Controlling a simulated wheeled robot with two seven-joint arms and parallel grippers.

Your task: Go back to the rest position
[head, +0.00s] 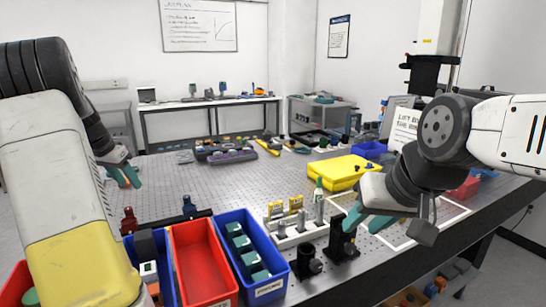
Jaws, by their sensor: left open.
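My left gripper (125,176) has teal fingertips and hangs over the left part of the perforated optical table (270,183). It is open, with nothing visible between its fingers. My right gripper (369,221) also has teal fingers and is low over the front right of the table. It is beside a black mount (342,239), and I cannot tell if they touch. My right wrist partly hides the gripper, so its opening is unclear.
A red bin (204,262) and a blue bin with green-topped parts (279,283) stand at the front edge. A white holder with posts (298,234) is beside them. A yellow case (338,172) lies right of centre. The table's middle is mostly clear.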

